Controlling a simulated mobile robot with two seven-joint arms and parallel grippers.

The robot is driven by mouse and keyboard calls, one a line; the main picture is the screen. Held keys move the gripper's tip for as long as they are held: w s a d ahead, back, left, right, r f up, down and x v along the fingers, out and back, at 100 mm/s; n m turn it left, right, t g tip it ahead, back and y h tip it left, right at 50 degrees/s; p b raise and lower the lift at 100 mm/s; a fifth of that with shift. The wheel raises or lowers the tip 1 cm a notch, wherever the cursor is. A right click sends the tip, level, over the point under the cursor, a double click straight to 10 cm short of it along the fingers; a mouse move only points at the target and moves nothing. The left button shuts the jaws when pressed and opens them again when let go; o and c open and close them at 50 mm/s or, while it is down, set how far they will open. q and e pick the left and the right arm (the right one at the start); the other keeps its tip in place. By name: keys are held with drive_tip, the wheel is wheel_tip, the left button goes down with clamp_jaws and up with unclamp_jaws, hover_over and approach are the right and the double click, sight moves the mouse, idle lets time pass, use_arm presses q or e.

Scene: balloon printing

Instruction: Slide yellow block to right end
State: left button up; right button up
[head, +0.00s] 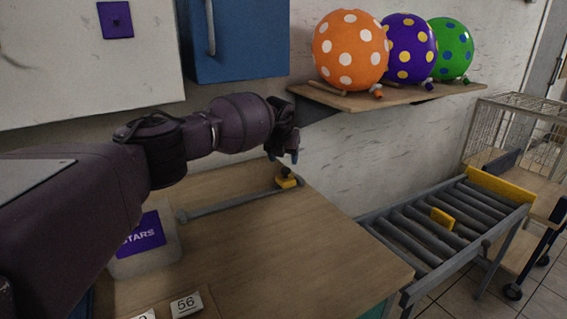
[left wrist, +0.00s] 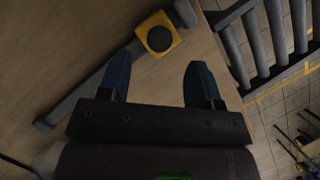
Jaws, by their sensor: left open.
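The yellow block (head: 286,181) with a dark round knob sits on a grey rail (head: 230,206) on the wooden table, close to the rail's right end in the head view. The block also shows in the left wrist view (left wrist: 158,36), beside the rail's grey end piece. My left gripper (head: 287,157) is above the block in the head view. In the left wrist view its two blue fingers (left wrist: 168,80) are apart with nothing between them, and the block lies beyond the left fingertip. I cannot tell whether they touch. My right gripper is in neither view.
A roller conveyor (head: 440,226) with yellow parts stands right of the table (head: 290,260). A shelf (head: 400,98) with orange, purple and green dotted balloons hangs above. A "STARS" panel (head: 142,236) and number cards (head: 186,304) lie on the table's left and front.

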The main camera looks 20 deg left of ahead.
use_arm(q)
drive_tip(key=p+v, duration=0.1)
drive_tip(key=v, duration=0.4)
drive_tip(key=shift+s+r+p, duration=0.1)
drive_tip(key=shift+r+p, duration=0.2)
